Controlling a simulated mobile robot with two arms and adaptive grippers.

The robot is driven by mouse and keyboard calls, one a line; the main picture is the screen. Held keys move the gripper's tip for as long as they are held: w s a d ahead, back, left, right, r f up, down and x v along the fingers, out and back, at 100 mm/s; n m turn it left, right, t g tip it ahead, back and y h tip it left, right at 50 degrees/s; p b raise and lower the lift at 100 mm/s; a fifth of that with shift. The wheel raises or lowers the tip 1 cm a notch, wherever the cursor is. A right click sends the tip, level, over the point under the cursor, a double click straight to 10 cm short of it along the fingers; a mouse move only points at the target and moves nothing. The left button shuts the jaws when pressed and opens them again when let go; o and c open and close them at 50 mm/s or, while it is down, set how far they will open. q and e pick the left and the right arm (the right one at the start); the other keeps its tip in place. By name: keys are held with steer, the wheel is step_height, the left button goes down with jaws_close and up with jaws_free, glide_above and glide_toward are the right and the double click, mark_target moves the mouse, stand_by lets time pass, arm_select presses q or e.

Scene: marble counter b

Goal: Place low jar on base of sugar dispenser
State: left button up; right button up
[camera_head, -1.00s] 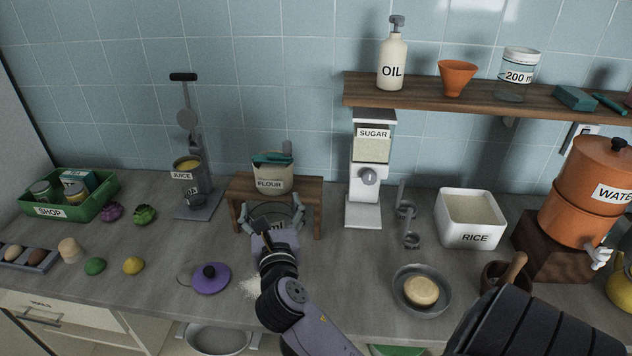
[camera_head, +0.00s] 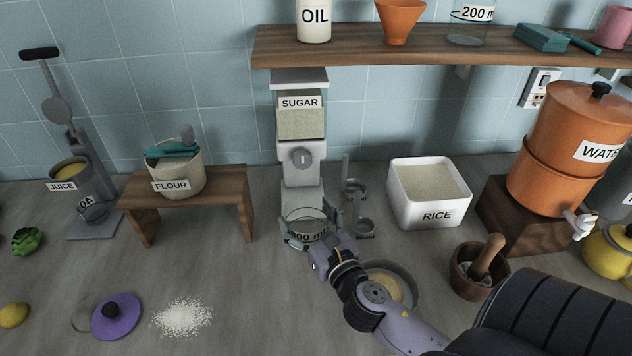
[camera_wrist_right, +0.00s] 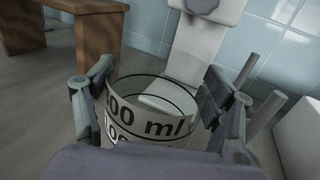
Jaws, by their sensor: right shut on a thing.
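The low jar (camera_head: 306,222) is a clear glass vessel with black "00 ml" lettering. My right gripper (camera_head: 312,232) is shut on it from the front. In the right wrist view the low jar (camera_wrist_right: 150,122) stands upright between both fingers of the right gripper (camera_wrist_right: 160,110). The sugar dispenser (camera_head: 301,160) stands against the tiled wall, with a round knob and a pale base (camera_head: 304,196). The jar is in front of the base and overlaps its front part in the head view. In the wrist view the base (camera_wrist_right: 168,102) shows behind and through the jar. I cannot tell whether they touch. My left gripper is out of view.
Metal measuring scoops (camera_head: 354,190) hang on a stand close right of the dispenser. The rice bin (camera_head: 428,215) is farther right. A grey bowl (camera_head: 408,290) sits partly behind my right arm. A wooden stool (camera_head: 190,199) bearing flour stands left. Spilled grains (camera_head: 181,318) lie on the counter.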

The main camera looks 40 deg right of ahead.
mark_target(311, 199)
steer(key=w+d, duration=0.1)
steer(key=w, duration=0.1)
steer(key=w+d+p, duration=0.1)
steer(key=w, duration=0.1)
steer(key=w+d, duration=0.1)
steer(key=w, duration=0.1)
steer(key=shift+w+d+r, duration=0.1)
steer(key=shift+d+r, duration=0.25)
steer(key=shift+r, duration=0.05)
steer(key=w+d+f, duration=0.1)
steer(key=w, duration=0.1)
steer(key=w+d+f, duration=0.1)
steer(key=w+d, duration=0.1)
steer(key=w+d+f, duration=0.1)
steer(key=w, duration=0.2)
steer(key=shift+w+d+f+p, duration=0.1)
steer(key=shift+d+p, duration=0.1)
steer(key=shift+p, duration=0.1)
steer(key=shift+f, duration=0.35)
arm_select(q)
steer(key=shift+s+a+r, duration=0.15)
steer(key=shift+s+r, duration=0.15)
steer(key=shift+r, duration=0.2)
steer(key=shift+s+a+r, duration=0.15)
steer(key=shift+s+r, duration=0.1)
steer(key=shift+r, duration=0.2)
arm_select(e)
steer(key=shift+f, duration=0.1)
